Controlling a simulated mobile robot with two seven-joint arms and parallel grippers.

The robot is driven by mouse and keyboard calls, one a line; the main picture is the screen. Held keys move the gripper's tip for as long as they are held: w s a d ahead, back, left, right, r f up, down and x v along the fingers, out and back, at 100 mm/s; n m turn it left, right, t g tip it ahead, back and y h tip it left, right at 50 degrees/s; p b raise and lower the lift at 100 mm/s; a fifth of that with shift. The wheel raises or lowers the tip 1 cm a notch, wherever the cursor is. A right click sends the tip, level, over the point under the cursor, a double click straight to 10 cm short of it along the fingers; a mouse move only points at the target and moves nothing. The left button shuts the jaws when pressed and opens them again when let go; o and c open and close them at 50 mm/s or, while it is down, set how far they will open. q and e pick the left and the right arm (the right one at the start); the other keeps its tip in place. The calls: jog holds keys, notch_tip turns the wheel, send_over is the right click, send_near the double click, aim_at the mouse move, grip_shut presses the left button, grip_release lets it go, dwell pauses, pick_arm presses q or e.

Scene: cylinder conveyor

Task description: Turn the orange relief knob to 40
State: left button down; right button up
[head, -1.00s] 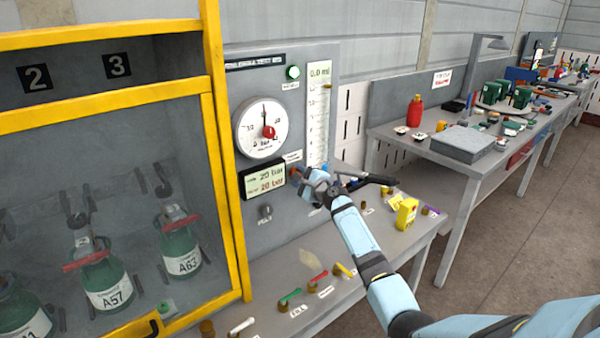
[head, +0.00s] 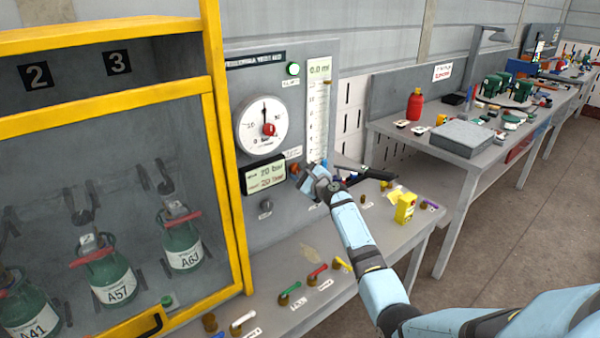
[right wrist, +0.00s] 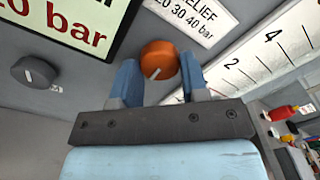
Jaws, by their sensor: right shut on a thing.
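The orange relief knob (right wrist: 158,56) is on the grey test panel (head: 318,215), below a label reading "RELIEF" and "20 30 40 bar" (right wrist: 195,20). Its white mark points toward the bottom of the right wrist view. My right gripper (right wrist: 159,80) has one finger on each side of the knob and is shut on it. In the head view the knob shows as a small orange spot (head: 294,169) beside the gripper. The display (head: 264,175) has two pressure lines; the lower seems to read 20 bar, the upper is unclear. My left gripper is not in view.
A dark knob (right wrist: 35,72) sits below the display. A round dial gauge (head: 262,125) and a scaled tube (head: 318,110) are above. The bench (head: 350,275) holds several coloured handles and a yellow item (head: 405,208). A yellow-framed cabinet (head: 225,150) stands at the left.

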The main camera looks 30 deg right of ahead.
jog(key=o, duration=0.7)
jog(key=shift+c, duration=0.2)
jog(key=shift+s, duration=0.25)
jog(key=s+d, duration=0.1)
jog(key=s, duration=1.2)
jog(key=shift+s, duration=0.2)
jog(key=shift+f, duration=0.1)
